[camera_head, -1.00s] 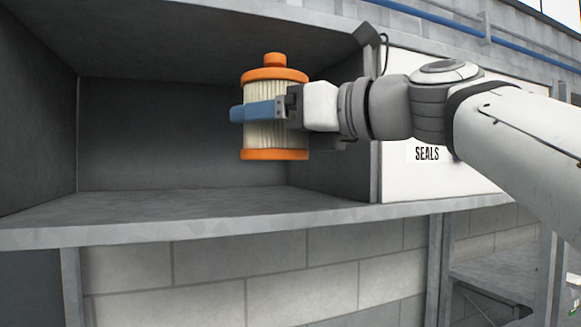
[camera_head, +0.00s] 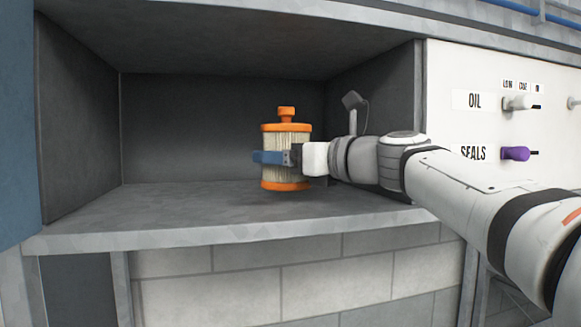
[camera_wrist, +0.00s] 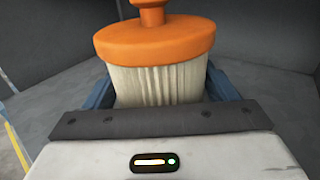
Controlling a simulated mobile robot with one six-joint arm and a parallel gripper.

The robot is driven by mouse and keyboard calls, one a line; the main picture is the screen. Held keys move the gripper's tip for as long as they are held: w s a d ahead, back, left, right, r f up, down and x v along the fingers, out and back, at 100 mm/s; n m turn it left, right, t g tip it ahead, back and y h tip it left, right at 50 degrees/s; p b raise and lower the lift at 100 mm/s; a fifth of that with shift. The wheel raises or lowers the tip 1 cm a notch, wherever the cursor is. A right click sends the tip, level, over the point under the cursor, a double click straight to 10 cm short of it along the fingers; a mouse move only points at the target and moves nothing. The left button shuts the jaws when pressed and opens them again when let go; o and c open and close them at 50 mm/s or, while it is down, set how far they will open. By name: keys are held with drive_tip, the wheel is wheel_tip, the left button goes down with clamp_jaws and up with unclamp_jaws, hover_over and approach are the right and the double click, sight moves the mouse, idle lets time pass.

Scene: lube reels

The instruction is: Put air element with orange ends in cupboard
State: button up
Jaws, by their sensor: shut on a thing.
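The air element (camera_head: 285,148) has a pale pleated body, orange end caps and an orange knob on top. It is upright inside the open grey cupboard (camera_head: 150,238), over its floor; I cannot tell whether its base touches the floor. My gripper (camera_head: 268,158) is shut on its middle, with a blue finger across the pleats. In the wrist view, the orange top cap of the air element (camera_wrist: 155,42) shows between the blue fingers of my gripper (camera_wrist: 160,90). The lower end is hidden there.
The cupboard has side walls and a top close around my arm. To its right is a white panel (camera_head: 450,80) with "OIL" and "SEALS" labels and a purple knob (camera_head: 515,153). A blue panel (camera_head: 18,120) stands at the left. The cupboard floor left of the element is clear.

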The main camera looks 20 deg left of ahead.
drive_tip(key=shift+w+a+f, duration=0.1)
drive_tip(key=shift+w+f, duration=0.05)
drive_tip(key=shift+f, duration=0.95)
drive_tip(key=o, duration=1.1)
drive_tip(key=shift+r, duration=0.1)
drive_tip(key=b+v, duration=0.3)
drive_tip(key=v, duration=0.8)
drive_tip(key=shift+b, duration=0.35)
drive_tip(key=shift+s+d, duration=0.3)
drive_tip(key=shift+d, duration=0.2)
